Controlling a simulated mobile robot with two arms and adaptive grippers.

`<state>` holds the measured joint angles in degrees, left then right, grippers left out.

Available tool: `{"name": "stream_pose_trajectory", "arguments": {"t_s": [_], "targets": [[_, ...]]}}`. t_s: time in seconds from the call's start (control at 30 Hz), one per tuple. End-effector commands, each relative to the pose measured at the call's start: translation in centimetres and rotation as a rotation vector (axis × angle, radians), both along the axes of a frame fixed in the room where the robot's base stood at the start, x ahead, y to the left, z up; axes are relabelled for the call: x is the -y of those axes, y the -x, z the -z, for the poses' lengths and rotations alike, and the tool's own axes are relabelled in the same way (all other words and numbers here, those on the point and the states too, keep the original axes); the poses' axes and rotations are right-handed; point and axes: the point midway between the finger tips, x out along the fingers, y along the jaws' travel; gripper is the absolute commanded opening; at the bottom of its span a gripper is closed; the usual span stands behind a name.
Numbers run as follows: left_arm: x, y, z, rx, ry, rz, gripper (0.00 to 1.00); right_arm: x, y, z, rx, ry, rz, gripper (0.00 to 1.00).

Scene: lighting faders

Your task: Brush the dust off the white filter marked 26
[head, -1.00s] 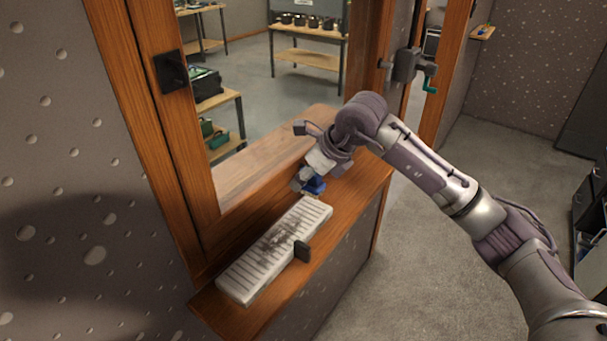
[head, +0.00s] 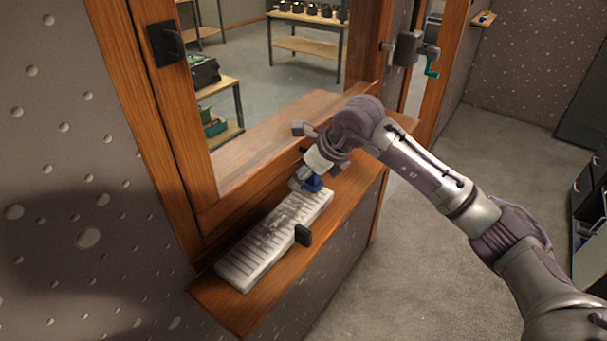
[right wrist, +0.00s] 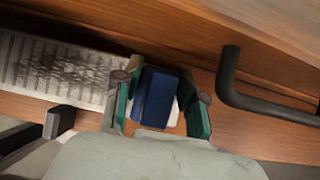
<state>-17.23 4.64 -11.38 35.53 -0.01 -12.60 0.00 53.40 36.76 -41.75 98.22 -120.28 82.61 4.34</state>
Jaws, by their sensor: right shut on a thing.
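The white slatted filter (head: 238,272) lies on the wooden ledge, with a dark dust smear across its middle. No number can be read on it. It also shows at the left of the right wrist view (right wrist: 92,92). My right gripper (head: 306,181) is shut on a blue brush (head: 313,185), at the far end of the filter. In the right wrist view the blue brush (right wrist: 155,98) sits between the green-sided fingers (right wrist: 160,104), just right of the filter's end. Whether the bristles touch the filter is hidden. My left gripper is not in view.
The wooden ledge (head: 345,190) runs under a framed window opening. A dark upright block (head: 303,235) stands at the filter's front edge. A black handle (right wrist: 236,85) shows at right in the right wrist view. A black latch (head: 166,43) is on the left frame post.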

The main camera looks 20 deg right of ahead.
Motion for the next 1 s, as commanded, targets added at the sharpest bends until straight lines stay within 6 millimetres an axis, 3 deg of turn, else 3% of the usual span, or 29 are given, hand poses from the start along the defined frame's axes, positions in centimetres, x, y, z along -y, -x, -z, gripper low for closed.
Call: {"name": "stream_pose_trajectory", "arguments": {"t_s": [1.0], "targets": [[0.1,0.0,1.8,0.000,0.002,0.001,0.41,0.0,0.0,1.9,0.000,0.000,0.000,0.13]]}}
